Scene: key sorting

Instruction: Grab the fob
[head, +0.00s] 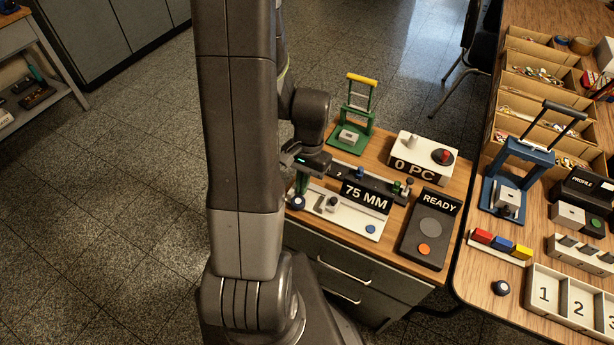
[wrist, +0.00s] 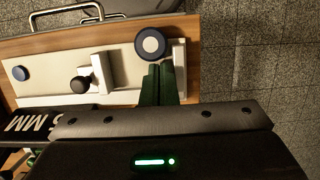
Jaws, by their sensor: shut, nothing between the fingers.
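My gripper (head: 301,188) points down at the left end of the white measuring device labelled 75 MM (head: 350,218). In the wrist view its dark green fingers (wrist: 159,68) are shut together with nothing between them. Their tips are close to a round dark-blue knob with a pale centre (wrist: 151,43), which also shows in the head view (head: 297,203). I cannot tell whether the tips touch it. No thing is clearly marked as the fob. A small round black piece (head: 501,288), which may be it, lies on the right-hand table.
A READY panel (head: 430,229), a 0 PC box (head: 423,156) and a green press (head: 353,118) share the wooden bench. The right-hand table holds a blue press (head: 519,165), key bins (head: 540,85) and a numbered tray (head: 566,296). Tiled floor lies open at left.

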